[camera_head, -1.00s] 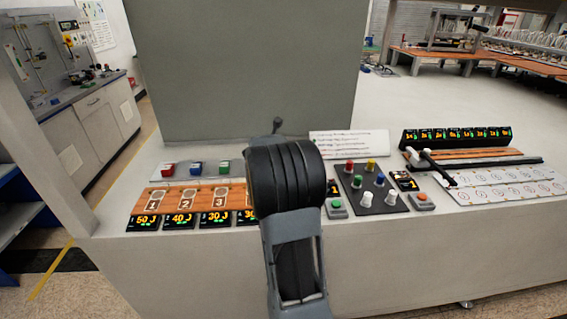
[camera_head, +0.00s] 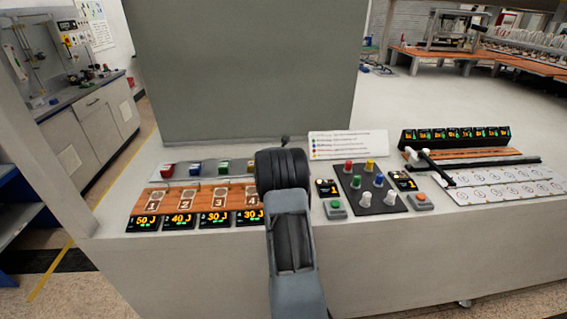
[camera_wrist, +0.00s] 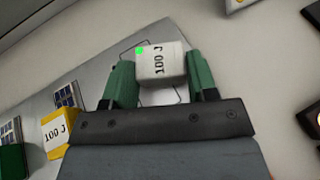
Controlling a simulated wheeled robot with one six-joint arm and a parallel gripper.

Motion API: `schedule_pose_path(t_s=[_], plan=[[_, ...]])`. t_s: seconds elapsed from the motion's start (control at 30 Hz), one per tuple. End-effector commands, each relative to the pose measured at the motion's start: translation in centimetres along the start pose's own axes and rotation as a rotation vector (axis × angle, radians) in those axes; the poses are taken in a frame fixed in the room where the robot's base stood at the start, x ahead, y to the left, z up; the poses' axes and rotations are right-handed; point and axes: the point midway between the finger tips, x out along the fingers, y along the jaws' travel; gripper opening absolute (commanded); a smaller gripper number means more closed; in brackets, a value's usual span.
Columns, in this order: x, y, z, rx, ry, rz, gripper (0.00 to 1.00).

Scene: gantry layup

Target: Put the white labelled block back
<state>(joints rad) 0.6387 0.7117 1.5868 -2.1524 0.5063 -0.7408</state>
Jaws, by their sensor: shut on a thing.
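The white block (camera_wrist: 162,62), labelled 100 J with a green corner mark, is between the green fingers of my gripper (camera_wrist: 158,82) in the wrist view. My gripper is shut on it. The block is over an outlined place on a grey strip (camera_wrist: 105,75); I cannot tell whether it touches the strip. In the head view my arm hides the gripper and the white block. The same grey strip (camera_head: 207,172) there carries a red block (camera_head: 168,169), a blue block (camera_head: 195,167), a green block (camera_head: 223,166) and a yellow block (camera_head: 251,165).
The yellow block (camera_wrist: 57,131) is left of my gripper in the wrist view. In front of the strip is a wooden board (camera_head: 178,198) with numbered places and lit displays. A button panel (camera_head: 372,187) and a white text card (camera_head: 350,143) are to the right.

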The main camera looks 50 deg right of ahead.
Motion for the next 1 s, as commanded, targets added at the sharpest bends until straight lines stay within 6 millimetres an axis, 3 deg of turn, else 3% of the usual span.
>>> schedule_pose_path(t_s=[0.47,0.5,0.77,1.0], plan=[[0.23,0.01,-0.55,0.0,-0.002,0.0,0.23],[0.19,0.01,-0.5,0.0,-0.001,0.0,0.55],[0.17,0.0,-0.44,0.0,-0.001,0.0,0.78],[0.12,0.0,-0.34,0.0,-0.001,0.0,0.78]])
